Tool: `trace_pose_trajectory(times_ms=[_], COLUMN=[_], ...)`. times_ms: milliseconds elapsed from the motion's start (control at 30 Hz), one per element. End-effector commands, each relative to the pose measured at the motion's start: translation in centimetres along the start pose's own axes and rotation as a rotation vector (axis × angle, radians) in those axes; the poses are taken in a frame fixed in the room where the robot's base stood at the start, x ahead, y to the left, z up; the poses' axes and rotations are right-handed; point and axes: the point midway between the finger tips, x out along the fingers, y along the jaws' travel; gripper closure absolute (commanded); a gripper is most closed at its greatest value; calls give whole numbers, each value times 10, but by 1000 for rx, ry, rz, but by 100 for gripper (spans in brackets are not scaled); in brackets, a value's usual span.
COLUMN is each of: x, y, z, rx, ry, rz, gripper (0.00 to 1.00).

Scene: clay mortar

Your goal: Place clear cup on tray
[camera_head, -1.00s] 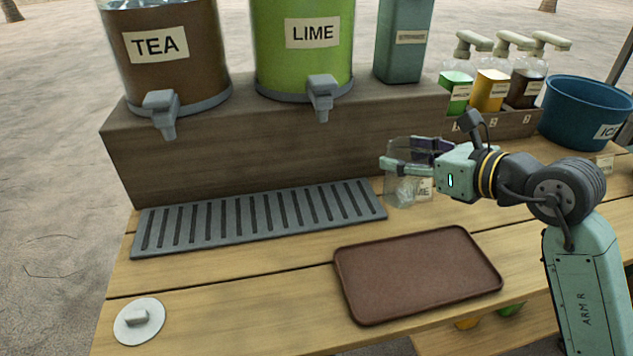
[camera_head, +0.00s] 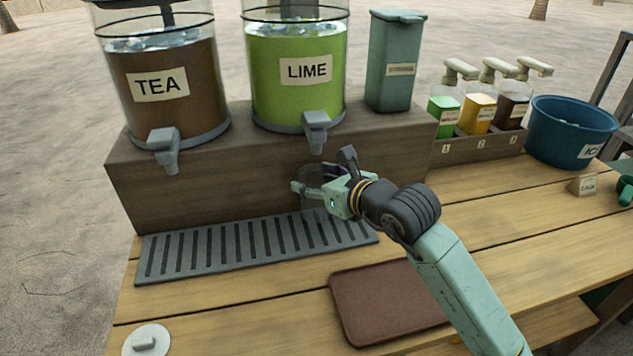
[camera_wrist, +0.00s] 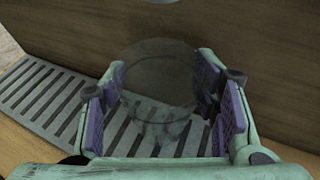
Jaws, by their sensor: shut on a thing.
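My gripper (camera_head: 318,187) is shut on the clear cup (camera_head: 311,178). In the wrist view the cup (camera_wrist: 158,85) sits between the two purple-padded fingers of the gripper (camera_wrist: 160,115), with pale lumps, perhaps ice, low inside it. The cup is held over the right part of the slatted drip grate, below the lime dispenser's tap (camera_head: 317,130). Whether its base touches the grate is hard to tell. The brown tray (camera_head: 375,300) lies on the table in front, its right part hidden by my arm. No object shows on its visible part.
The tea dispenser (camera_head: 160,85) and lime dispenser (camera_head: 297,75) stand on a wooden riser behind the drip grate (camera_head: 200,252). Pump bottles (camera_head: 478,110) and a blue ice bucket (camera_head: 570,130) are at the right. A round lid (camera_head: 147,341) lies front left.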

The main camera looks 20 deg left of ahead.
Motion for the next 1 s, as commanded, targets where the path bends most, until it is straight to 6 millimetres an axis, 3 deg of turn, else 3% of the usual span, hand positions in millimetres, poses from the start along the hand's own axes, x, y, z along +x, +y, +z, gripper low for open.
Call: trace_pose_trajectory(times_ms=[133,700,733,1000], x=[4,7,6,6], y=[0,-1,-1,-1], z=[-12,-20,-19,-18], rx=[0,-2,-1,-1], ry=[-1,0,0,0], rz=[-1,-1,-1,-1], gripper=[71,71,43,25])
